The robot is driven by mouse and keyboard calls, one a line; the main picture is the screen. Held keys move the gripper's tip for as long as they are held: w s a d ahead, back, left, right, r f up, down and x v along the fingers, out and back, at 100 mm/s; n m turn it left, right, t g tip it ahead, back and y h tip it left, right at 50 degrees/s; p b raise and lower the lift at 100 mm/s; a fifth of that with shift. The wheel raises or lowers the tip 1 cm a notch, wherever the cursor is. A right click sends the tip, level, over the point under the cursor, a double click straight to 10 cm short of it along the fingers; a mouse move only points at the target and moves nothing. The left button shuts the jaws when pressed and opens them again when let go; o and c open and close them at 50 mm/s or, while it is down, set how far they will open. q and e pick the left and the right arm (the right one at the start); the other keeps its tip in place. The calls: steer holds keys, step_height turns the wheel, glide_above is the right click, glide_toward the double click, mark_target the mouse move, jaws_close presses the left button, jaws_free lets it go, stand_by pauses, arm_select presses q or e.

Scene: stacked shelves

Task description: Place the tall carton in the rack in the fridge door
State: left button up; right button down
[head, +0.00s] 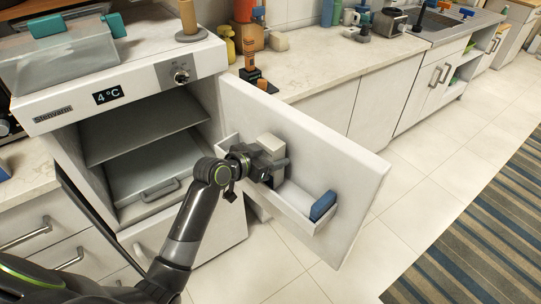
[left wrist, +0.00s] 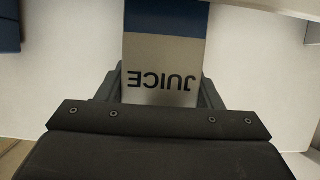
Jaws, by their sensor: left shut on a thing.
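The tall carton (head: 271,144) is pale, with its top showing above my left gripper (head: 272,164) in the head view. In the left wrist view the carton (left wrist: 162,62) shows a dark blue band and the word JUICE, upside down. My left gripper is shut on it, one finger on each side. The carton is at the rack (head: 300,221) on the inside of the open fridge door (head: 335,165). Its lower part is hidden by the gripper, so I cannot tell whether it touches the rack floor. My right gripper is not in view.
A blue item (head: 323,205) lies in the rack's outer end, with bare rack floor between it and my gripper. The fridge (head: 150,150) stands open at left, with shelves inside. A counter (head: 330,62) with bottles and a toaster runs behind the door.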

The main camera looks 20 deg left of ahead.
arm_select(q)
steer(key=shift+f, duration=0.1)
steer(key=o, duration=0.8)
steer(key=shift+f, duration=0.2)
steer(key=o, duration=0.5)
steer(key=shift+r, duration=0.25)
steer(key=b+v, duration=0.1)
steer(key=v, duration=1.1)
steer(key=shift+f, duration=0.15)
steer(key=shift+a+f, duration=0.1)
